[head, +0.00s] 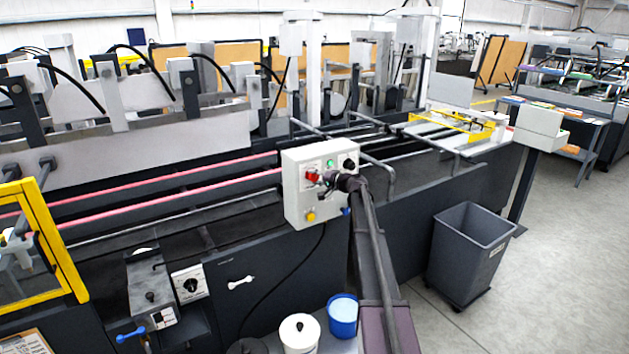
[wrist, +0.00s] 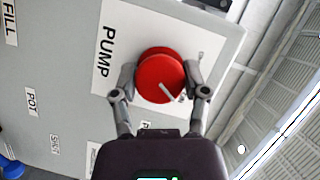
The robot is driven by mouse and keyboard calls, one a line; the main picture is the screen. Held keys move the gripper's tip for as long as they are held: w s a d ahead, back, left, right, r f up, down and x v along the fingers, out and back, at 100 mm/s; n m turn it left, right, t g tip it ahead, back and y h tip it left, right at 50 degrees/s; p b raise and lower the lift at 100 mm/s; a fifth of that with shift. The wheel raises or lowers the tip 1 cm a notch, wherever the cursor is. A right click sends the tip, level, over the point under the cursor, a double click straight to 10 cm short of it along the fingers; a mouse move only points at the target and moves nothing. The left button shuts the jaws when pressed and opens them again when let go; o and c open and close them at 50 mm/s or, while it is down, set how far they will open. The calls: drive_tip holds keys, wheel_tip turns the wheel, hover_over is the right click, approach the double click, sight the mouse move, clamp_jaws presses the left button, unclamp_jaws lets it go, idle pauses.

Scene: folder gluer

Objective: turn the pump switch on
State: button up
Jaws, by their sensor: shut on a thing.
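The pump switch is a round red knob (wrist: 158,68) with a white pointer line, beside the word PUMP on a white label plate (wrist: 125,40). In the wrist view my gripper (wrist: 160,80) has one finger on each side of the knob and is shut on it.
The box also carries a green button (head: 330,163), a black knob (head: 349,165) and a yellow button (head: 310,216). The long dark machine (head: 400,220) stands behind and below. A grey bin (head: 465,255) stands right. A white tub (head: 299,335) and blue tub (head: 343,318) are in front.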

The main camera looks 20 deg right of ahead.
idle(0.4)
drive_tip(key=o, duration=1.1)
drive_tip(key=shift+w, duration=0.1)
drive_tip(key=shift+o, duration=0.2)
